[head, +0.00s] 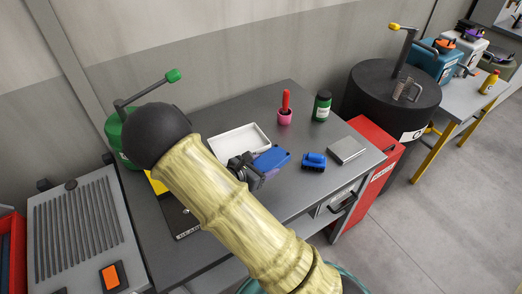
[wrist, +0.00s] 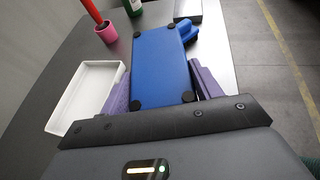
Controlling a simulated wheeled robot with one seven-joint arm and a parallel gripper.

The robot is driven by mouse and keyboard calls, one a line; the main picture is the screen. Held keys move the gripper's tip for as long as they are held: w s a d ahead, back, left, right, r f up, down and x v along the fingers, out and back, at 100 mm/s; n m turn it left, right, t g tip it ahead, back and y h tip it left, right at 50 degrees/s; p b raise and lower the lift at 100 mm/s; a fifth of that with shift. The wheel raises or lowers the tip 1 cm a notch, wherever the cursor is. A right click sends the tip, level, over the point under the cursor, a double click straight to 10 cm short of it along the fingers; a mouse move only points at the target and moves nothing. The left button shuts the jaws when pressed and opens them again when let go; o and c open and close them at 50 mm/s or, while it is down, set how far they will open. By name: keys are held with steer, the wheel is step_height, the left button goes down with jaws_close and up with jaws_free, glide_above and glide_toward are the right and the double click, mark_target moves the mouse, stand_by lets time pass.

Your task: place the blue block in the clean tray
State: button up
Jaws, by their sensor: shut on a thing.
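The blue block (head: 272,158) is a flat slab with small black feet at its corners. In the wrist view the blue block (wrist: 160,65) lies between the two purple fingers of my gripper (wrist: 163,82), which is shut on it. In the head view my gripper (head: 250,168) is partly hidden by my arm. The white tray (head: 238,141), shallow and empty, stands just left of the block, and it also shows in the wrist view (wrist: 85,92). The block is beside the tray, not over it. I cannot tell its exact height above the table.
A smaller blue object (head: 314,161) and a grey metal box (head: 346,150) stand to the right on the grey table (head: 268,101). A pink cup (head: 284,117) with a red-handled tool and a green jar (head: 321,106) stand behind. A green container (head: 115,135) is at the left.

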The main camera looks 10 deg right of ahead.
steer(key=r+p, duration=0.1)
steer(key=p, duration=0.2)
steer(key=shift+s+d+n+t, duration=0.1)
steer(key=shift+s+n+t, duration=0.2)
steer(key=shift+s+n, duration=0.1)
steer(key=s+p, duration=0.1)
steer(key=p, duration=0.4)
steer(key=shift+s+d+f+n+t+y, duration=0.2)
steer(key=shift+s+f+n+t+y, duration=0.1)
steer(key=shift+s+t, duration=0.1)
steer(key=shift+s+f+p, duration=0.1)
steer(key=shift+s+p, duration=0.05)
steer(key=shift+p, duration=0.25)
steer(key=shift+s+d+f, duration=0.1)
steer(key=shift+f, duration=0.2)
